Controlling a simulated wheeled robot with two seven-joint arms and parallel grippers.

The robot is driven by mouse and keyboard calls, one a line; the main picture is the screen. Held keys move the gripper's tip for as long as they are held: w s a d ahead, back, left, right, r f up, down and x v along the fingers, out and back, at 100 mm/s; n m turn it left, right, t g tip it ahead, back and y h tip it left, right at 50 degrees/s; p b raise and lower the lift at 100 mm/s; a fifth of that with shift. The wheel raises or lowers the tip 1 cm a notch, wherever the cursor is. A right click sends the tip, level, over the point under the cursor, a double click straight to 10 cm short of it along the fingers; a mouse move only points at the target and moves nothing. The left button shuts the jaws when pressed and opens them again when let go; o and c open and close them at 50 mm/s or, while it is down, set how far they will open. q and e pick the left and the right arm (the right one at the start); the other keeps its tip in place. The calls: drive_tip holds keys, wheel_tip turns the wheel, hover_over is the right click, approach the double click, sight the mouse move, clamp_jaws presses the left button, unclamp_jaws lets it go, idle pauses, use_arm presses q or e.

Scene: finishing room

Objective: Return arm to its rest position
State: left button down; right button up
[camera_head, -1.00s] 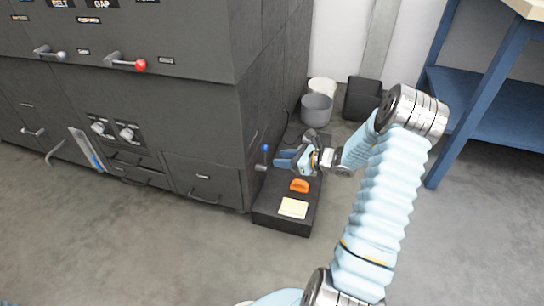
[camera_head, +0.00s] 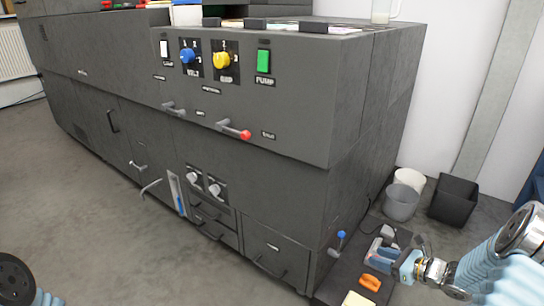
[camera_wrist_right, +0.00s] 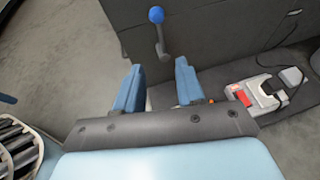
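My right arm comes in from the right in the head view, in pale blue sleeves with metal joints. Its gripper (camera_head: 376,252) is over the dark low platform (camera_head: 340,277) beside the grey machine. In the right wrist view the two blue fingers (camera_wrist_right: 158,86) stand apart with nothing between them, so it is open and empty. A blue-knobbed lever (camera_wrist_right: 157,30) is beyond the fingertips, not held; it also shows in the head view (camera_head: 340,238). At the lower left of the head view is a dark joint of my left arm; the left gripper is not in view.
The large grey machine (camera_head: 290,150) with knobs and levers fills the middle. An orange object (camera_head: 370,282) and a pale pad (camera_head: 357,299) lie on the platform. A red-and-white device (camera_wrist_right: 258,95) lies right of the fingers. Bins (camera_head: 401,202) stand behind. Floor at left is clear.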

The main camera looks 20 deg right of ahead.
drive_tip(key=s+a+f+n+g+p, duration=0.3)
drive_tip(key=a+n, duration=0.6)
drive_tip(key=a, duration=0.3)
drive_tip(key=s+a+f+n+g+h+p, duration=0.1)
drive_tip(key=s+a+f+n+g+p, duration=0.2)
drive_tip(key=a+n, duration=0.7)
drive_tip(key=s+a+f+n+g+p, duration=0.3)
drive_tip(key=a+n, duration=0.7)
drive_tip(key=a, duration=0.4)
drive_tip(key=s+f+g, duration=0.1)
drive_tip(key=s+g, duration=0.1)
drive_tip(key=s, duration=0.1)
drive_tip(key=shift+s+a+g, duration=0.15)
drive_tip(key=shift+a+g, duration=0.05)
drive_tip(key=shift+g, duration=0.1)
